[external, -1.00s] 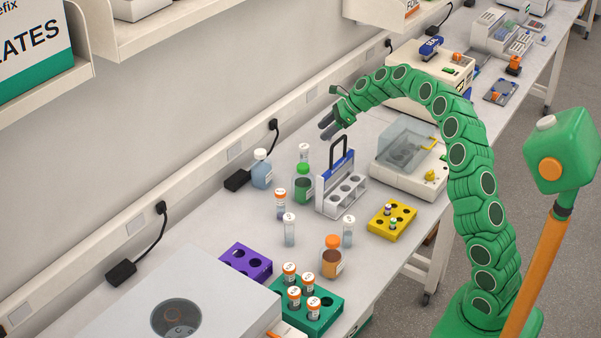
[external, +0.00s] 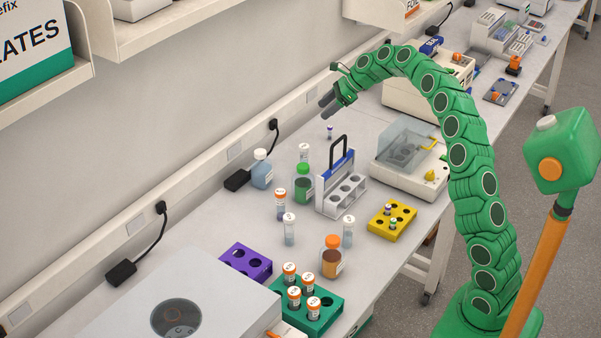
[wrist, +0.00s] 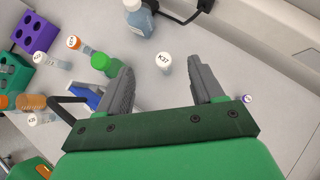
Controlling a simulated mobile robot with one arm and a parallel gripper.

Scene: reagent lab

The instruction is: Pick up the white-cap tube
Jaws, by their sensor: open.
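A white-cap tube marked K37 (wrist: 165,64) stands upright on the bench, seen between and beyond my fingers in the wrist view. In the external view this white-cap tube (external: 304,152) stands behind the green-capped bottle (external: 303,184), partly hidden by it. Two more white-cap tubes stand nearer the front, one at left (external: 289,230) and one at right (external: 348,232). My gripper (external: 327,105) is open and empty, above the bench and apart from the tubes. Its fingers (wrist: 163,88) are spread in the wrist view.
A small purple-capped tube (external: 330,132) is below my gripper. An orange-capped tube (external: 280,204) and orange-capped bottle (external: 331,258) stand nearer the front.

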